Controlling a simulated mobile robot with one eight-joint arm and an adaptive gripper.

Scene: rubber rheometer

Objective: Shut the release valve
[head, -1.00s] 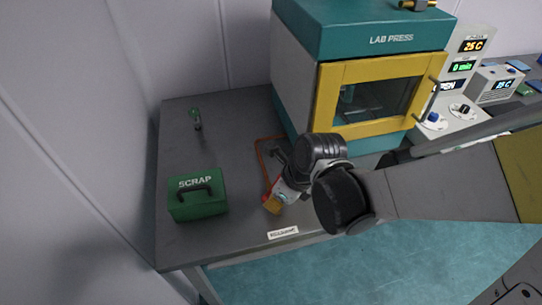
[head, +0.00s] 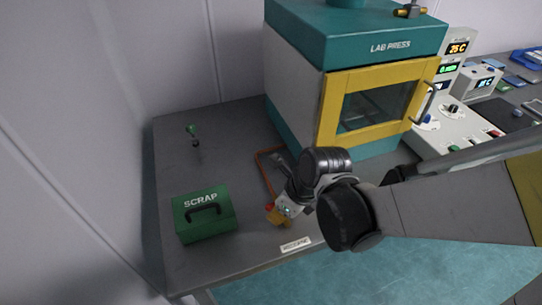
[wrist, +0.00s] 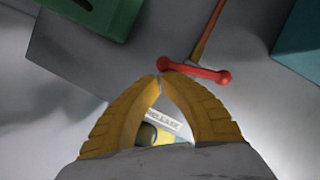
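The release valve shows as a red lever bar (wrist: 195,72) with rounded ends in the wrist view, at the end of a thin orange pipe (wrist: 208,35). In the head view the orange pipe (head: 262,165) runs along the table beside the press, and a bit of red (head: 269,207) shows next to my gripper. My gripper (head: 274,219) is low over the table, pointing down. In the wrist view its yellow fingertips (wrist: 160,78) meet with nothing seen between them, close to the bar's left end. I cannot tell whether they touch it. The valve body is mostly hidden.
A green SCRAP box (head: 202,228) stands to the left of my gripper. The teal lab press (head: 350,50) stands behind and right. A small green-topped item (head: 194,132) is at the back left. A white label (head: 295,244) lies at the table's front edge.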

